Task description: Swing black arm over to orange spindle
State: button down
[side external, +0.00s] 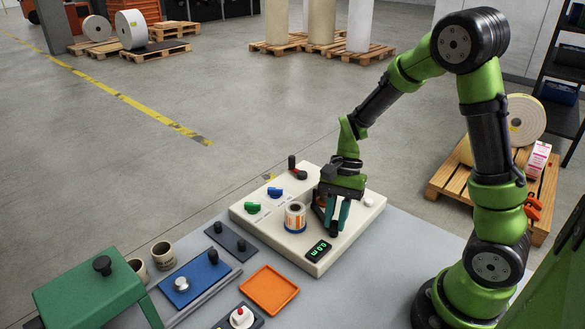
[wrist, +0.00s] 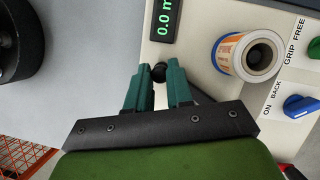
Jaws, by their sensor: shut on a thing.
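My gripper (side external: 335,228) points down over the white rewinder base (side external: 365,214). In the wrist view its green fingers (wrist: 158,82) are closed around a small black knob (wrist: 158,70). A black bar, which looks like the black arm (wrist: 205,97), shows partly to the right of the fingers; the gripper hides most of it. An orange part (side external: 320,199), perhaps the orange spindle, shows behind the fingers in the side view and is largely hidden. A white, orange and blue label roll (side external: 295,216) stands upright left of the gripper; it also shows in the wrist view (wrist: 248,54).
The base carries a display (side external: 318,251), blue knob (side external: 275,192), green knob (side external: 252,208), red-black lever (side external: 296,169) and white button (side external: 369,202). An orange tray (side external: 269,289), blue plate device (side external: 195,278) and green machine (side external: 90,293) occupy the table to the left.

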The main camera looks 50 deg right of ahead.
jog(key=c, duration=1)
grip_release()
jog(key=shift+c, duration=0.2)
jog(key=v, duration=1.7)
jog(key=s+a+r+n+t+h, duration=0.2)
jog(key=s+a+n+t, duration=0.6)
jog(key=s+a+n, duration=0.1)
jog(key=shift+a+r+n+t, duration=0.3)
jog(key=shift+a+n, duration=0.4)
jog(key=shift+a, duration=0.5)
